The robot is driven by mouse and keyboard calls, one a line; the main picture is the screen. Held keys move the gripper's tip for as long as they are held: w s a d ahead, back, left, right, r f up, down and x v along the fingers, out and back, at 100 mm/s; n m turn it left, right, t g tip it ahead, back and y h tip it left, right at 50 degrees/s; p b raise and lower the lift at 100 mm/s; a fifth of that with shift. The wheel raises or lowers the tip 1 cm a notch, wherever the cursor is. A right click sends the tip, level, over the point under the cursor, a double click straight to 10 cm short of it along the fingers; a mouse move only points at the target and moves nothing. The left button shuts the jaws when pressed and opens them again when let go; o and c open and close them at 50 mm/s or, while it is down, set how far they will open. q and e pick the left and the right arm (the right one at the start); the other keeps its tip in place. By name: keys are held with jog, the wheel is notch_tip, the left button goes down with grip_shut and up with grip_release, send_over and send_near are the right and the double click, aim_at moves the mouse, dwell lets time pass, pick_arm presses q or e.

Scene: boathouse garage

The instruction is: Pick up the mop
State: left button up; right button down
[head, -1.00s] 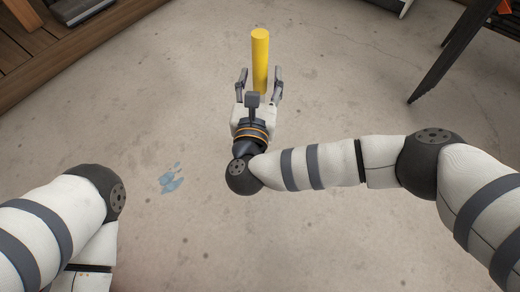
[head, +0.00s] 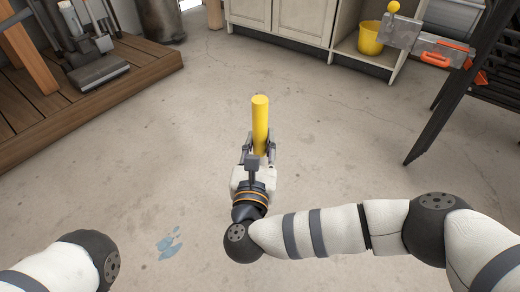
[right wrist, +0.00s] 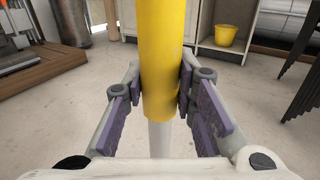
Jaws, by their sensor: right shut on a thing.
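The mop's yellow handle (head: 260,115) stands upright in front of me in the head view. In the right wrist view the yellow grip (right wrist: 161,55) fills the middle, with a pale shaft (right wrist: 160,138) below it. My right gripper (head: 260,144) is shut on the yellow grip. Its purple-padded fingers (right wrist: 162,88) press on both sides of the grip near its lower end. The mop's head is hidden below the gripper. My left gripper is out of view; only part of the left arm shows at the lower left.
A wooden platform (head: 120,88) with grey equipment lies at the left. A pale cabinet (head: 302,18) stands at the back, with a yellow bucket (head: 371,40) on its open shelf. A dark-legged stand (head: 445,98) is at the right. A blue stain (head: 169,243) marks the otherwise clear concrete floor.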

pick_arm(q)
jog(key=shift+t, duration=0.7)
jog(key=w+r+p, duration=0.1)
jog(key=p, duration=0.1)
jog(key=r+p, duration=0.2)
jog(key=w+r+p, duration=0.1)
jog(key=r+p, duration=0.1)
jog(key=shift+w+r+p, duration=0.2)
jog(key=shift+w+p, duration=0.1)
jog(key=shift+p, duration=0.1)
pick_arm(e)
jog(key=s+d+r, duration=0.6)
jog(key=s+r, duration=0.4)
jog(key=s, duration=0.2)
jog(key=shift+s, duration=0.35)
jog(key=shift+a, duration=0.15)
